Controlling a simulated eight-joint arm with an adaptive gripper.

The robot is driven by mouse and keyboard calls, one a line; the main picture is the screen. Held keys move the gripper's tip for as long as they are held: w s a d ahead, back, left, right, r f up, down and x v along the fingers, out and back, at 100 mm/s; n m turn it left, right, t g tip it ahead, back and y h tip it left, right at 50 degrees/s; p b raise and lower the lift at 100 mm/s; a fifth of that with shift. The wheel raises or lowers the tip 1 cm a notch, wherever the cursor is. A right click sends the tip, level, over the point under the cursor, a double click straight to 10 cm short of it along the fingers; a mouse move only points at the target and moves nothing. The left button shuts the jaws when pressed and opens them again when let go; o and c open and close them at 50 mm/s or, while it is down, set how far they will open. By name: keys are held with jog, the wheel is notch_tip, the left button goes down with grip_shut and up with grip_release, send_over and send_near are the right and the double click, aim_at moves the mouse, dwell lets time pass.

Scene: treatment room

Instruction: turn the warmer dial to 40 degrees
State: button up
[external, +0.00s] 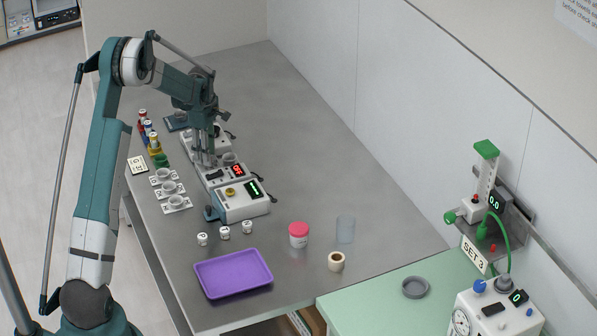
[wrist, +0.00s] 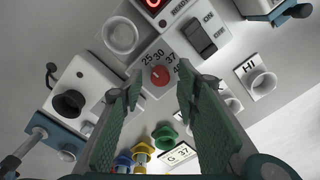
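The warmer dial (wrist: 160,75) is a small round red knob on a white unit in the wrist view. The marks 25, 30, 37 and a partly hidden 40 curve around its upper and right side. The direction of its pointer is too small to tell. My gripper (wrist: 159,72) is open, with one green-padded finger on each side of the dial and a visible gap to it. In the external view my gripper (external: 204,160) points down over the warmer (external: 215,178), and the dial is hidden there. A red display (external: 238,170) is lit on the unit.
An on/off rocker switch (wrist: 201,36) and a grey round well (wrist: 120,35) sit close to the dial. A unit with a green display (external: 240,205) stands in front. Cups on cards (external: 169,187) and coloured bottles (external: 149,132) line the left. The table behind, to the right, is clear.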

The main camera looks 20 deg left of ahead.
jog(key=shift+f, duration=0.55)
jog(key=shift+c, duration=0.4)
jog(key=c, duration=0.8)
